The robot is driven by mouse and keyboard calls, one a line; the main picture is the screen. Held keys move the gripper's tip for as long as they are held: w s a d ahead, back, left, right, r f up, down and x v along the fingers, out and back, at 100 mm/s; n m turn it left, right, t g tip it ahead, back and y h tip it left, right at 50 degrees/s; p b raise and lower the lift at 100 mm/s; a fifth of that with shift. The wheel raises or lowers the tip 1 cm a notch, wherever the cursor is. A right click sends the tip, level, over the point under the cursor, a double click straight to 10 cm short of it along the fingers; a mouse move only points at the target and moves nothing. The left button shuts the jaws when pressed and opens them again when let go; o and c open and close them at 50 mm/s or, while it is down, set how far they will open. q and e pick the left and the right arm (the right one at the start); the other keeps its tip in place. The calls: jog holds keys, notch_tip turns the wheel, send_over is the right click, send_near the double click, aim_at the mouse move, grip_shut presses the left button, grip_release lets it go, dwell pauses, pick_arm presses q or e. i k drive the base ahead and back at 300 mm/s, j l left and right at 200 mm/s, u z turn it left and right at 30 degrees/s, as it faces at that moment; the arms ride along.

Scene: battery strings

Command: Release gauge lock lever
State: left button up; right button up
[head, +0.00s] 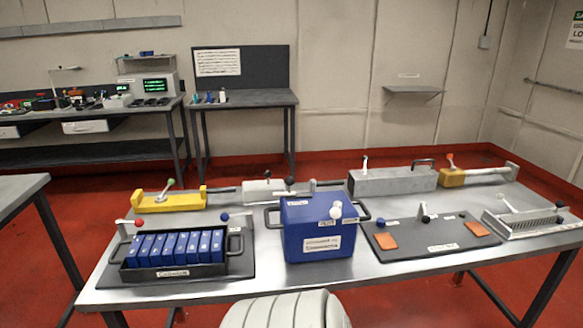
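Several lever-bearing fixtures stand on the steel table; I cannot read which one is the gauge. A yellow fixture (168,200) at the back left has a tilted lever with a green knob (170,182). An orange-yellow block (452,177) at the back right has a lever with a red-orange knob (450,157), beside a grey bar. A long grey box (392,181) has an upright white-tipped lever (364,162). A grey block (263,190) at the back middle has a dark knob. Neither of my grippers is in view.
A black tray (176,274) of blue cells sits front left. A blue case (318,232) with handles stands front middle. A dark board (428,239) with orange pads and a slotted metal tray (528,222) lie to the right. Benches stand behind, across red floor.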

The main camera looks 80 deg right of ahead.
aim_at(499, 196)
jog(key=k+j+z, duration=0.1)
jog(key=z, duration=3.95)
jog(key=i+l+u, duration=0.2)
jog(key=i+l, duration=1.05)
jog(key=i, duration=0.05)
